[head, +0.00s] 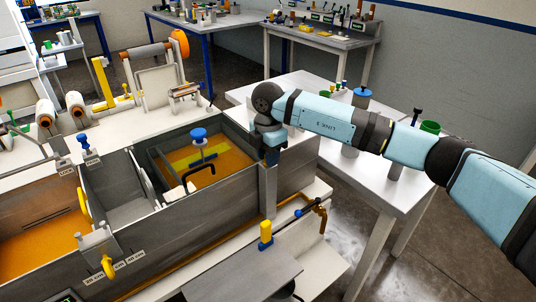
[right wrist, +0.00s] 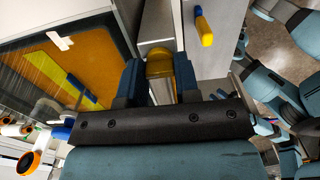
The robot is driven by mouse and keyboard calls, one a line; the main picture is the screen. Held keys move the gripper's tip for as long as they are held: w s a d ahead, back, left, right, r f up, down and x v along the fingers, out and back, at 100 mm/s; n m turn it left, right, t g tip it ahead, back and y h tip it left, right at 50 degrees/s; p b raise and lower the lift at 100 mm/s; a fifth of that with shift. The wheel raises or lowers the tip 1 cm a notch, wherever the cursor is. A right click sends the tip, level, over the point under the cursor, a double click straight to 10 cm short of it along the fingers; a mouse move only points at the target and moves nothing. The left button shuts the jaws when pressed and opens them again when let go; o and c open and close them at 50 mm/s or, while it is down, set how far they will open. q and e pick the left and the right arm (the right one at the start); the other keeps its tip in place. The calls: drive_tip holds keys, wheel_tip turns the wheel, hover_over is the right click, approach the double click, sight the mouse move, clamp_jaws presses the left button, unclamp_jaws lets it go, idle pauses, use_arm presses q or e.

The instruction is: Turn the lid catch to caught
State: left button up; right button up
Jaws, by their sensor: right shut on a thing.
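My right gripper (head: 272,157) reaches down at the right end of the resin bath (head: 225,222), above a grey upright post (head: 268,190). In the right wrist view the blue fingers of my right gripper (right wrist: 160,80) are shut on a yellow knob (right wrist: 160,66), which looks like the lid catch. The fingers hide its sides, and I cannot tell which way it is turned. In the head view the gripper hides the catch. My left gripper is not in view.
Orange resin (head: 228,160) shows in the bath's right compartment, with a blue knob (head: 199,134) and a black handle there. A white table (head: 385,190) lies under my right arm.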

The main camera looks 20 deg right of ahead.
idle(0.3)
drive_tip(key=o, duration=0.9)
wheel_tip(320, 180, up, 14)
drive_tip(key=shift+f+b, duration=0.1)
drive_tip(key=shift+b, duration=0.45)
